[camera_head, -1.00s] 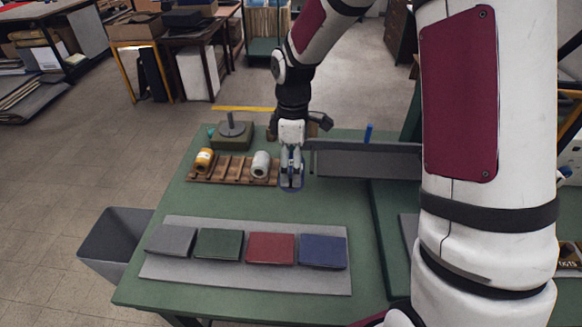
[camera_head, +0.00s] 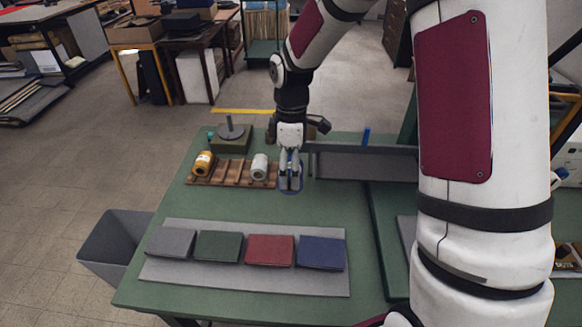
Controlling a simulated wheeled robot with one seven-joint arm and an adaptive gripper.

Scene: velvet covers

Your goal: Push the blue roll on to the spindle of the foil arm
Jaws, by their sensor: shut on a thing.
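My gripper (camera_head: 289,187) points down over the green table, just right of the wooden rack, and is shut on the blue roll (camera_head: 290,191). Only a blue rim of the roll shows around the fingers; the rest is hidden by them. The gripper is left of a long dark grey trough-like part (camera_head: 365,163). A small upright blue piece (camera_head: 366,136) stands behind that part. I cannot make out the foil arm's spindle for certain; my own arm covers much of the right side.
The wooden rack (camera_head: 228,174) holds a gold roll (camera_head: 203,163) and a white roll (camera_head: 259,167). Grey, green, red and blue covers lie on a grey mat (camera_head: 240,279) in front. A grey bin (camera_head: 110,243) stands left.

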